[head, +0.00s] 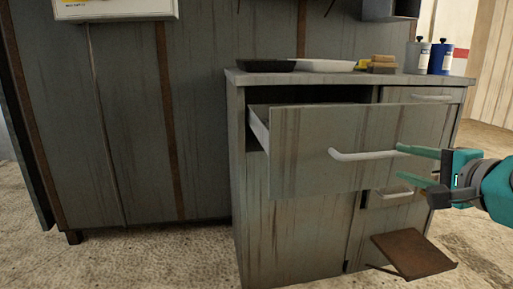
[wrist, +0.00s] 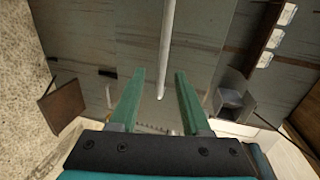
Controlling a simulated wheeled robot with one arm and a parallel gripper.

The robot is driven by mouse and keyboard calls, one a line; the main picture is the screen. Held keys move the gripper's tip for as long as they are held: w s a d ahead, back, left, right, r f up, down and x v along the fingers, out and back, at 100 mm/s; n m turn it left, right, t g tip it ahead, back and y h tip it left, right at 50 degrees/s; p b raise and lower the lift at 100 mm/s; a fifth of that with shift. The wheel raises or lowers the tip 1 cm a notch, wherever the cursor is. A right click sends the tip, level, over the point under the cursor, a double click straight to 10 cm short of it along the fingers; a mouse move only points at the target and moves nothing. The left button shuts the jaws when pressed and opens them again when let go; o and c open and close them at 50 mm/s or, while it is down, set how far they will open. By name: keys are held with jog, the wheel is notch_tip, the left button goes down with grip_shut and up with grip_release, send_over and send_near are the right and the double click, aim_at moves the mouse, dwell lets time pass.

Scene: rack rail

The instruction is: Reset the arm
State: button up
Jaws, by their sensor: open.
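My gripper (head: 420,168) is at the right in the head view, open, in front of the pulled-out top drawer (head: 310,150) of a grey cabinet. Its green fingers point left, near the right end of the drawer's pale bar handle (head: 365,155). In the wrist view the open fingers (wrist: 157,95) show with the handle's end (wrist: 165,60) ahead between them. I see nothing gripped. The drawer's inside is mostly hidden behind its front.
On the cabinet top (head: 290,78) are a dark tray (head: 264,65), a white tray (head: 325,65), a sponge-like stack (head: 382,63), a white bottle (head: 417,55) and a blue bottle (head: 441,57). A brown panel (head: 413,253) juts out low at the right. Floor at the front left is clear.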

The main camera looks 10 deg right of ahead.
jog(key=w+a+f+n+g+y, duration=0.1)
jog(key=a+f+n+g+y, duration=0.35)
jog(key=a+f, duration=0.8)
jog(key=s+a+f+n+g+h, duration=0.1)
jog(key=s+a+f+n+g, duration=0.6)
jog(key=f, duration=0.3)
jog(key=s+f+n+g+h, duration=0.4)
jog(key=s+f+n+g, duration=0.2)
jog(key=s+f, duration=0.5)
notch_tip(320, 180, up, 14)
jog(key=s+p, duration=0.2)
jog(key=p, duration=1)
jog(key=shift+s, duration=0.2)
jog(key=shift+r, duration=0.1)
